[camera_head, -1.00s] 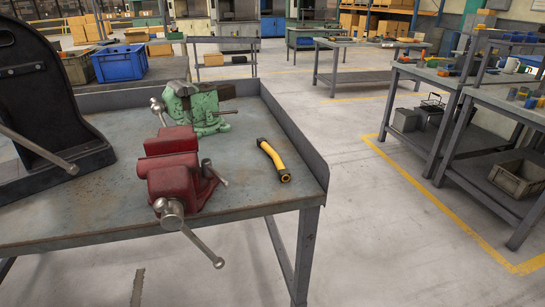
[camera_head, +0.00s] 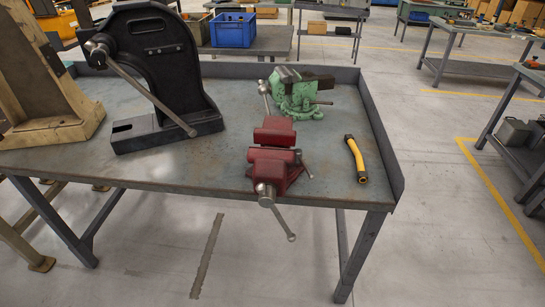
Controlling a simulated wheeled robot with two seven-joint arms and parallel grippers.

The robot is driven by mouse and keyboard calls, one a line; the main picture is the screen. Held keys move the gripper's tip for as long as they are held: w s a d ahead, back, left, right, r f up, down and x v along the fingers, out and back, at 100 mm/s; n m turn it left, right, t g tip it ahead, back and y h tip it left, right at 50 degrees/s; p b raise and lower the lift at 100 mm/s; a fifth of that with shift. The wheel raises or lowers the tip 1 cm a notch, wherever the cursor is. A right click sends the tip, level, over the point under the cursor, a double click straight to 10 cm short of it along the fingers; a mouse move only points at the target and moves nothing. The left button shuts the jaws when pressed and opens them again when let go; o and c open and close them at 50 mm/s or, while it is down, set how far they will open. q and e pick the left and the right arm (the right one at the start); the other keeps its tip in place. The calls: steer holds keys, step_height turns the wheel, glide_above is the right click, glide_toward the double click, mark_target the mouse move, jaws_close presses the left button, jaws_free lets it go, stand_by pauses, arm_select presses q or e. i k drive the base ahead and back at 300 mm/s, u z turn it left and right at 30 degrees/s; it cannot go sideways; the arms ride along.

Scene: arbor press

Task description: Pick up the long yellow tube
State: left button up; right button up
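The long yellow tube (camera_head: 356,158) lies on the grey metal workbench (camera_head: 215,173), near its right edge. It is slightly curved, with dark ends and a dark strip along one side. It lies to the right of the red vise (camera_head: 276,168) and apart from it. Neither of my grippers shows in the head view.
A green vise (camera_head: 297,97) stands behind the red one. A black arbor press (camera_head: 160,75) with a long lever and a beige press frame (camera_head: 45,85) stand to the left. Raised lips edge the bench's back and right side. Open floor lies in front and right.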

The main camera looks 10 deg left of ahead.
mark_target(362, 176)
steer(key=z, duration=0.1)
steer(key=k, duration=0.3)
steer(key=u, duration=0.8)
steer(key=i, duration=0.65)
steer(key=z, duration=0.7)
